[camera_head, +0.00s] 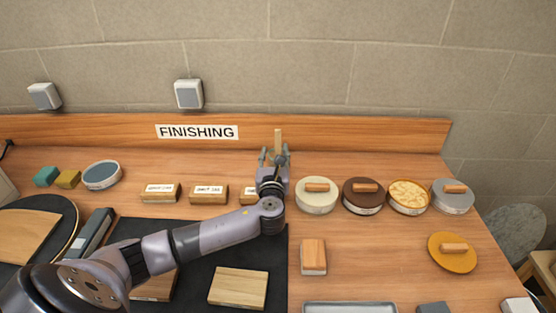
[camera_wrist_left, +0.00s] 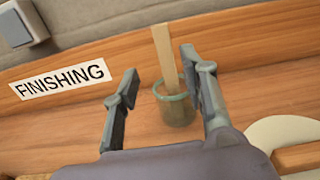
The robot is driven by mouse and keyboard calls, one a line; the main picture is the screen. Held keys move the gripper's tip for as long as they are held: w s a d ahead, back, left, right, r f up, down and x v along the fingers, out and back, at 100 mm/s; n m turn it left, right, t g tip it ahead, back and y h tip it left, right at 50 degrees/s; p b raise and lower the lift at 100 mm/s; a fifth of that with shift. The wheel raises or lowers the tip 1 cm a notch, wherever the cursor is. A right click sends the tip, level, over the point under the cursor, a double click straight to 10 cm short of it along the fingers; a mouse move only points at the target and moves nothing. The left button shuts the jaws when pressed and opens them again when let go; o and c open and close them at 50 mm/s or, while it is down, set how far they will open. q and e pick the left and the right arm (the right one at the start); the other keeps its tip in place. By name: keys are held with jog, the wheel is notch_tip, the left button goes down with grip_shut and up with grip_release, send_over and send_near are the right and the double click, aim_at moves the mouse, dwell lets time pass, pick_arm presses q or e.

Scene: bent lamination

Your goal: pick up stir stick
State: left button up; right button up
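The stir stick (camera_head: 278,141) is a flat, pale wooden stick. In the left wrist view the stir stick (camera_wrist_left: 166,58) stands nearly upright in a small greenish see-through cup (camera_wrist_left: 176,106) near the backboard. My left gripper (camera_head: 276,156) reaches to the back of the bench at the stick. In the left wrist view my left gripper (camera_wrist_left: 158,82) is open, with the stick and cup between its fingers, nearer the right one. Whether a finger touches the stick cannot be told. The cup is mostly hidden behind the gripper in the head view. My right gripper is not in view.
Several round tins, including a white one (camera_head: 316,197) and a dark brown one (camera_head: 363,197), stand close to the right of the gripper. Small labelled wooden blocks (camera_head: 209,194) lie to the left. The wooden backboard (camera_head: 360,134) runs behind. A black mat (camera_head: 197,263) lies below the arm.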

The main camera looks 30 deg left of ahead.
aim_at(278, 142)
pick_arm(q)
jog(key=shift+b+x, duration=0.4)
jog(key=shift+x, duration=0.7)
jog(key=shift+w+f+b, duration=0.1)
jog(key=shift+w+b, duration=0.15)
jog(key=shift+b, duration=0.1)
jog(key=b+x, duration=0.1)
jog(key=x, duration=0.1)
jog(key=b+x, duration=0.2)
jog(key=shift+w+d+f, duration=0.2)
jog(key=shift+d+f, duration=0.05)
jog(key=shift+w+a+r, duration=0.1)
jog(key=shift+w+a, duration=0.05)
jog(key=shift+w, duration=0.1)
jog(key=shift+r, duration=0.1)
grip_shut()
